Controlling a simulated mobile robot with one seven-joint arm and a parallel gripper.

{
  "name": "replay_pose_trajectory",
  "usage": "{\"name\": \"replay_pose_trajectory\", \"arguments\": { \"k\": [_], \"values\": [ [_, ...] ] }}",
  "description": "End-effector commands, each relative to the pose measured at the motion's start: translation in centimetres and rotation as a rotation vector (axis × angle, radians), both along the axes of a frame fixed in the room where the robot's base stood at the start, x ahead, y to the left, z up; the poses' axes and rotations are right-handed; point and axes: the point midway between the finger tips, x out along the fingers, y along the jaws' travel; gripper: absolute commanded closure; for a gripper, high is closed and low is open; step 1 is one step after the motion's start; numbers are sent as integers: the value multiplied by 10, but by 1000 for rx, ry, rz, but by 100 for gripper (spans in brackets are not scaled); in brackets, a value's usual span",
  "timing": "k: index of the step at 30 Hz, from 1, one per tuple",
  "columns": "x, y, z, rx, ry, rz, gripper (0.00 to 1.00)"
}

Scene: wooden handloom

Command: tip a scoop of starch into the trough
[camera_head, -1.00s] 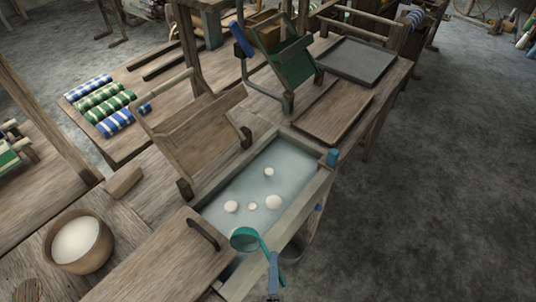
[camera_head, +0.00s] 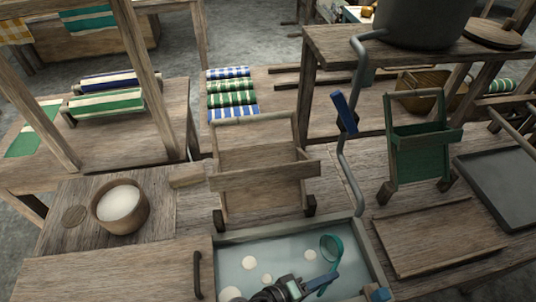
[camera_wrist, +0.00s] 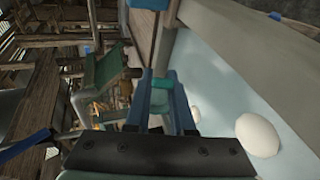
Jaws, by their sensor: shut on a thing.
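The trough (camera_head: 223,240) is a wooden-rimmed basin of pale blue liquid at the bottom middle of the head view. Several white round lumps (camera_head: 249,263) lie in it. My gripper (camera_head: 325,281) is over the trough, shut on the handle of a teal ladle (camera_head: 331,247). The ladle's round bowl is over the trough's right part; I cannot tell if it holds anything. In the wrist view my blue fingers (camera_wrist: 161,101) close on the teal handle (camera_wrist: 162,83), with one white lump (camera_wrist: 257,135) beside them. A wooden bowl (camera_head: 101,219) of white starch (camera_head: 119,202) stands at left.
A hinged wooden rack (camera_head: 262,178) stands behind the trough. A grey pipe with a blue handle (camera_head: 342,112) rises behind the trough's right side. A wooden board (camera_head: 440,236) and a dark tray (camera_head: 505,185) lie at right. A wooden lid (camera_head: 110,280) with a handle lies left of the trough.

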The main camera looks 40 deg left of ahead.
Motion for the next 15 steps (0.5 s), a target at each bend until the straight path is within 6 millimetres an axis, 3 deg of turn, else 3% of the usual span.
{"name": "replay_pose_trajectory", "arguments": {
  "k": [1,6,15],
  "values": [
    [3,16,3,5,8,-44,100],
    [-6,49,-5,25,40,-216,100],
    [-36,88,4,68,85,-460,100]
  ]
}}
